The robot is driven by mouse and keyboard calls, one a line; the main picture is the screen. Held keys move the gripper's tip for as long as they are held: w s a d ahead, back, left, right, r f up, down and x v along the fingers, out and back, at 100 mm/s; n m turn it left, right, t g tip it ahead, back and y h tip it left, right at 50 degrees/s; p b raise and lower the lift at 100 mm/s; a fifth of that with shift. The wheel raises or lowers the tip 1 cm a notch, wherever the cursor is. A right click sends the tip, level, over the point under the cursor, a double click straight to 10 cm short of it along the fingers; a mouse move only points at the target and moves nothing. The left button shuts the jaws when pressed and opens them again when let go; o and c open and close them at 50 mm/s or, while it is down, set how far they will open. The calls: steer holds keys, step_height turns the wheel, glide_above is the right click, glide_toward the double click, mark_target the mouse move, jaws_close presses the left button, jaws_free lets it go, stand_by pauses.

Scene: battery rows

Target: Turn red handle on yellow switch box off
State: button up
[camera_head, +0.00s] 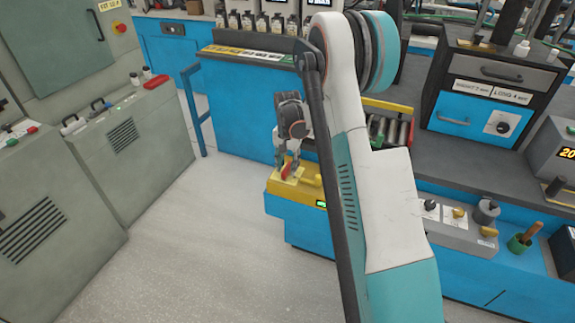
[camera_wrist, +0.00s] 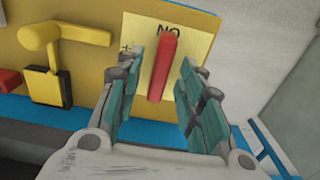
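The yellow switch box (camera_head: 313,192) sits on a blue cabinet in the head view, partly hidden by my arm. Its red handle (camera_head: 287,170) shows just under my gripper (camera_head: 287,158). In the wrist view the red handle (camera_wrist: 162,68) stands on a pale yellow plate (camera_wrist: 140,30) marked "NO" at its top. The handle lies between the two teal-padded fingers of my gripper (camera_wrist: 158,88). The fingers are apart, with a visible gap on each side of the handle. The handle is nearly upright in the picture, slightly tilted.
A yellow lever (camera_wrist: 60,40) on a black base is left of the red handle, with another red part (camera_wrist: 10,80) at the left edge. Grey cabinets (camera_head: 130,140) stand left in the head view. The floor (camera_head: 200,250) between is clear.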

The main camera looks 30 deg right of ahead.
jaws_close()
steer(key=shift+n, duration=0.3)
steer(key=n, duration=0.3)
steer(key=shift+n, duration=0.3)
steer(key=n, duration=0.4)
steer(key=shift+n, duration=0.3)
steer(key=n, duration=0.4)
steer(key=shift+n, duration=2.5)
